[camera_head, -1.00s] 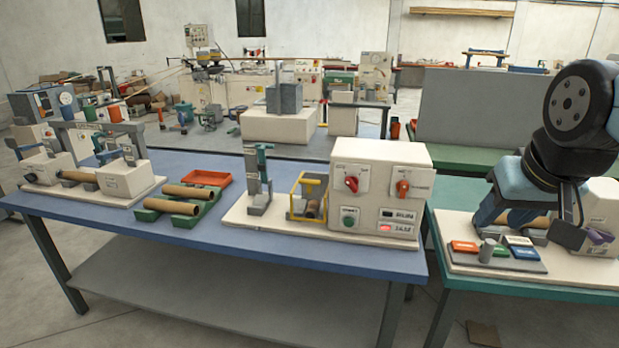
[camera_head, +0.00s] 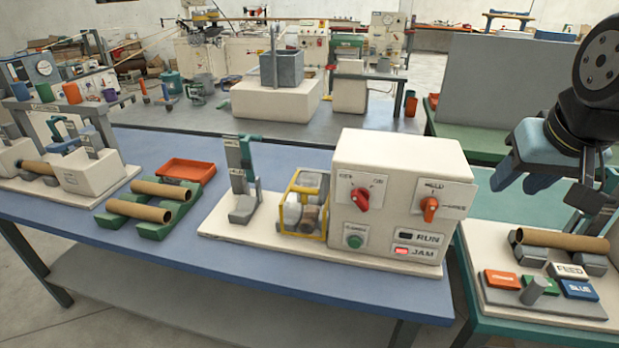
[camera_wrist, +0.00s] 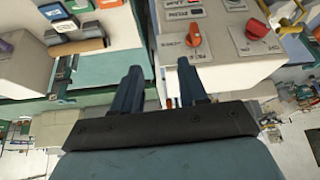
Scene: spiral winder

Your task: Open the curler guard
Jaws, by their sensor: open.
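The curler guard (camera_head: 293,190) is a yellow frame with clear panels, on the white base just left of the control box (camera_head: 385,190). It looks closed over a brown core end and pale parts inside. The control box has a red knob, an orange knob, a green button, and RUN and JAM labels, with the JAM lamp lit red. My gripper (camera_head: 519,178) hangs open and empty to the right of the control box, above the right bench.
A green and grey upright stand (camera_head: 242,180) is left of the guard. Brown tubes lie on a green rack (camera_head: 155,228), near an orange tray (camera_head: 186,170). Colored buttons and a brown tube (camera_head: 562,240) are on the right bench. The blue table (camera_head: 330,290) is clear in front.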

